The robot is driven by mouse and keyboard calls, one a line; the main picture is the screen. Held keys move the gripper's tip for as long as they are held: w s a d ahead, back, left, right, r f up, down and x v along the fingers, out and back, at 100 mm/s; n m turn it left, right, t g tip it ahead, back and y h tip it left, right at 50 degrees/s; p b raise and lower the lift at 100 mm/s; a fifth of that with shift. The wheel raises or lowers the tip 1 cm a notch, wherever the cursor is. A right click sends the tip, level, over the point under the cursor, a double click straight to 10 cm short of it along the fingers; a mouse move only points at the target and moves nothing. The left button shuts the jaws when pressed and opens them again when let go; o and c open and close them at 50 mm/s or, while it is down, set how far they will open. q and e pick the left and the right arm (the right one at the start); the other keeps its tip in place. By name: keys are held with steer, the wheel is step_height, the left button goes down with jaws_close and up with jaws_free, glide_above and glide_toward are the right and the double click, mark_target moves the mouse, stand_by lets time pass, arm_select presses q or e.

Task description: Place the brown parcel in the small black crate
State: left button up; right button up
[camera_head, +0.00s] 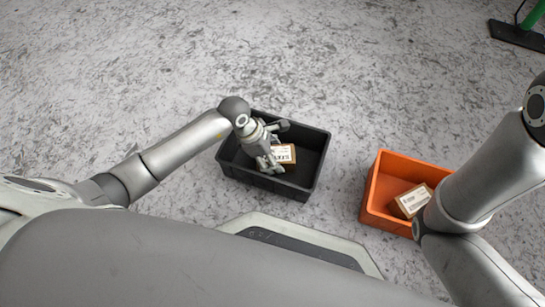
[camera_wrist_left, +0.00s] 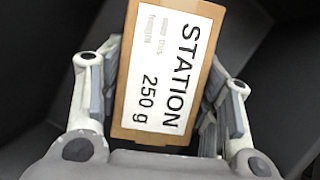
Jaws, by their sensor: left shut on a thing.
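The brown parcel (camera_head: 287,154) has a white label and sits within the outline of the small black crate (camera_head: 313,168). In the left wrist view the parcel (camera_wrist_left: 161,70) shows its label reading "STATION 250 g". My left gripper (camera_head: 273,158) reaches down into the black crate and is shut on the parcel. In the left wrist view its fingers (camera_wrist_left: 163,82) lie along both sides of the parcel, with dark crate walls around. Whether the parcel touches the crate floor I cannot tell. My right gripper is out of view; only its arm shows at the right.
An orange crate (camera_head: 375,192) stands right of the black crate, with another brown box (camera_head: 411,201) with a white label in it. My right arm partly covers it. The grey floor is otherwise clear.

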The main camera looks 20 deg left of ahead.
arm_select(q)
steer(key=o, duration=1.2)
steer(key=p+v, duration=0.8)
steer(key=v, duration=0.2)
steer(key=shift+r, duration=0.4)
steer(key=shift+s+a+r+p, duration=0.1)
steer(key=shift+a+r+p, duration=0.25)
steer(key=shift+r+p, duration=0.25)
